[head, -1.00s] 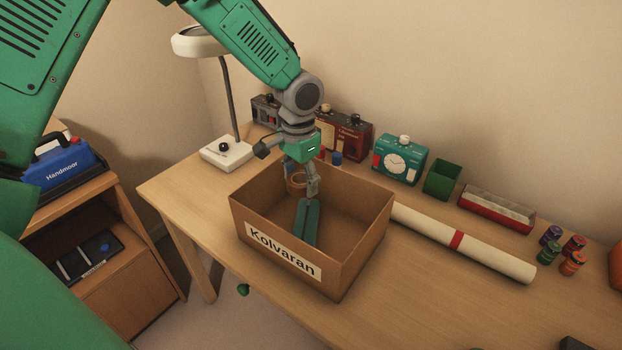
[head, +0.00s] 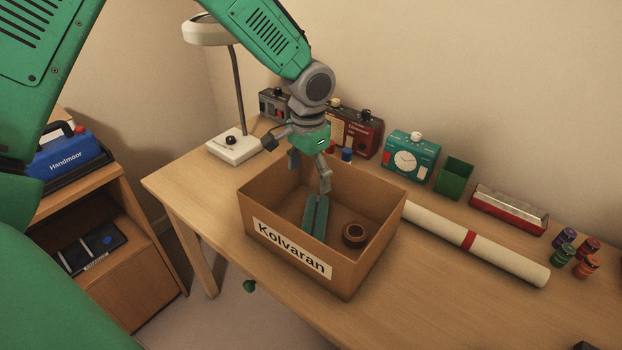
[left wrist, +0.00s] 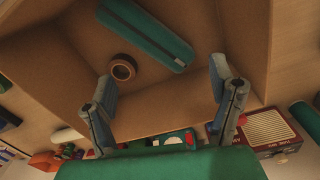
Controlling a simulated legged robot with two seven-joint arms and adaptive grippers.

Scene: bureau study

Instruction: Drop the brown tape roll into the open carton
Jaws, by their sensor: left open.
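The brown tape roll (head: 354,234) lies on the floor of the open carton (head: 259,217), near its right side. It also shows in the left wrist view (left wrist: 122,67), below the open fingers and apart from them. The carton is brown, labelled "Kolvaran", and stands on the desk. My left gripper (head: 309,170) is over the carton's back part, open and empty. Its two spread fingers show in the left wrist view (left wrist: 163,90). My right gripper is not in view.
A long teal object (head: 316,215) lies in the carton beside the roll. A rolled white sheet with a red band (head: 500,252) lies right of the carton. A lamp (head: 232,147) stands behind left. Boxes and a green cup (head: 453,178) line the wall. The front desk is clear.

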